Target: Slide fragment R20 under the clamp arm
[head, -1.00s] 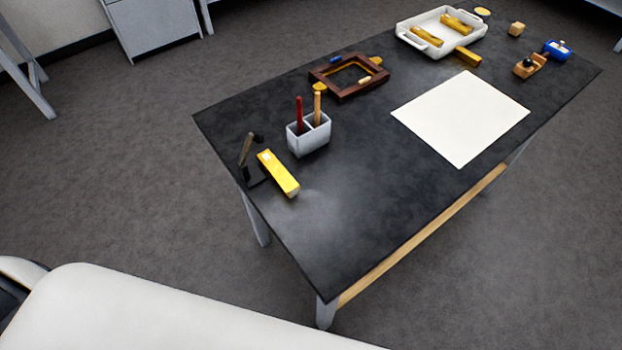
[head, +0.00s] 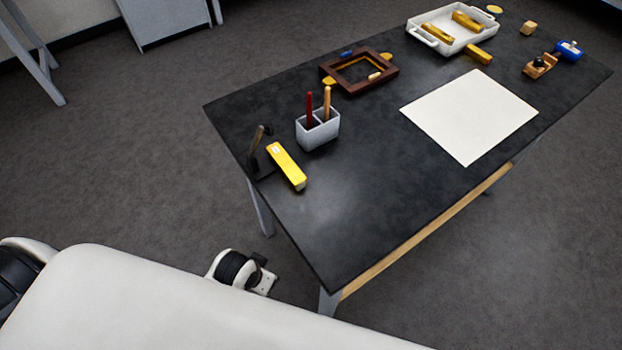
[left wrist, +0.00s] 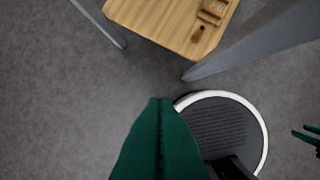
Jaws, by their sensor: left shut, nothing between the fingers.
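A gilt bar with a small white label (head: 287,167) lies on the near-left part of the black table, its label too small to read. A dark clamp (head: 260,158) with a raised lever stands just left of it at the table edge. The bar is beside the clamp; I cannot tell whether they touch. My left gripper (left wrist: 160,104) is shut and empty in the left wrist view, over the floor and clear of the bar. Two green prongs at that view's right edge look like my right gripper (left wrist: 307,134), its fingers apart. Neither gripper's fingers show in the head view.
A grey pot (head: 318,131) with two upright tools stands right of the bar. Beyond are a brown frame (head: 335,80), a white sheet (head: 470,115) and a white tray (head: 425,40) holding gilt pieces. A wooden shelf (left wrist: 165,22) shows below. The table's near end is clear.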

